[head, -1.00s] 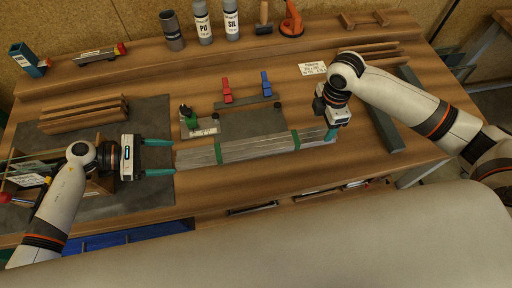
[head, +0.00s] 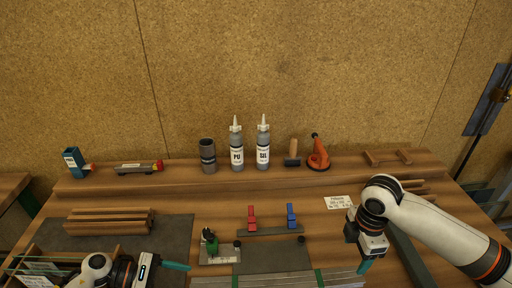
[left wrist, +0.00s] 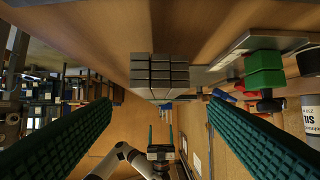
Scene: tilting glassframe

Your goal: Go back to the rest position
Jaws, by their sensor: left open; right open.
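My left gripper (head: 174,266) is at the lower left of the head view, partly cut off by the bottom edge. In the left wrist view its two green fingers (left wrist: 160,106) stand wide apart with nothing between the tips. A bundle of grey bars (head: 300,281) with green bands lies at the bottom edge of the head view. Its stacked ends (left wrist: 160,74) face the left wrist camera, ahead of the fingers. My right gripper (head: 366,265) points down near the bundle's right end. It shows in the left wrist view (left wrist: 160,136) with its fingers apart and empty.
Red (head: 252,218) and blue (head: 291,216) clamps stand behind the bundle, beside a small green-and-black tool (head: 210,241). Wooden strips (head: 108,221) lie on the left mat. Bottles (head: 237,150), a mallet (head: 293,153) and an orange suction cup (head: 318,153) stand on the back shelf.

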